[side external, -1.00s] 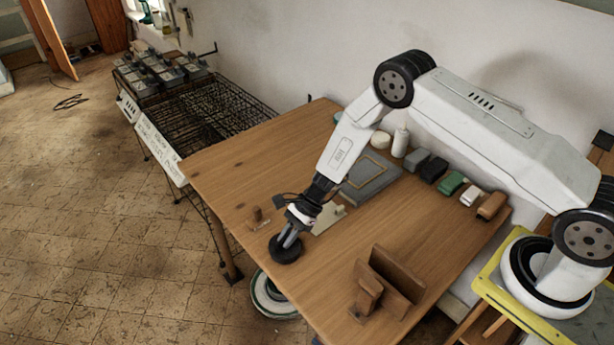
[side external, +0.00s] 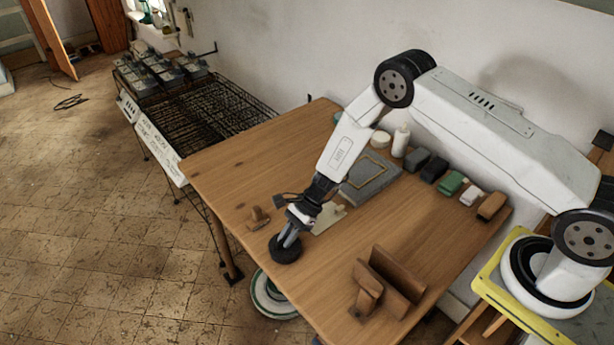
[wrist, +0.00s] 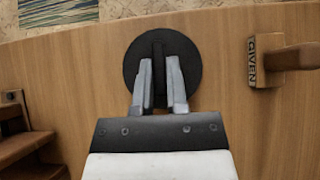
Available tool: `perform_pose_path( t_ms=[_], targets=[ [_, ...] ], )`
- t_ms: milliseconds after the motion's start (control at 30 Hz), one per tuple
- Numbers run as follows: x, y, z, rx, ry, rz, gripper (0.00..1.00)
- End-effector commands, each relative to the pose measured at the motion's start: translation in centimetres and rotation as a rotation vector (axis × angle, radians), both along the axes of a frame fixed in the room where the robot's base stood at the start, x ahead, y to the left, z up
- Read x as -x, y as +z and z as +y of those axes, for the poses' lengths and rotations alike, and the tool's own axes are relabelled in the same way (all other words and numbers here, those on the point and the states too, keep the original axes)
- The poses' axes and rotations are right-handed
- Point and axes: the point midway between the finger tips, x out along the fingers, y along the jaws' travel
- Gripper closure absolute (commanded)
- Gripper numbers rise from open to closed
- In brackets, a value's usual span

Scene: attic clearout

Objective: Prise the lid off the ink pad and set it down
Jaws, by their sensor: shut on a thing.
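The ink pad with its lid shows as a round black disc (side external: 279,255) on the wooden table, close to the table's front left edge. In the wrist view the disc (wrist: 192,62) is seen from above, with a dark raised bar across its middle. My gripper (side external: 289,238) points down at the disc. In the wrist view the two fingers of my gripper (wrist: 159,68) are shut on the lid's bar, one on each side. Whether the lid is apart from the pad beneath cannot be told; the disc hides what is under it.
A wooden stamp (side external: 258,217) lies left of the disc. A cream card (side external: 328,218) and a grey slab (side external: 372,183) lie behind. A wooden rack (side external: 397,279) stands to the right. Several small blocks and a white bottle (side external: 400,143) line the wall side. The table's left part is clear.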

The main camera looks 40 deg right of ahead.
Motion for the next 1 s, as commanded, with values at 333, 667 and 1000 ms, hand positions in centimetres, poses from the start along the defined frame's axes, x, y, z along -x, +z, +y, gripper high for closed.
perform_pose_path(
  t_ms=[333,667,1000],
  targets=[
    [0.0,0.9,0.0,0.0,0.001,-0.001,1.0],
    [0.0,1.9,0.0,0.0,0.001,-0.001,1.0],
    [0.0,2.8,0.0,0.0,0.0,0.0,1.0]
  ],
)
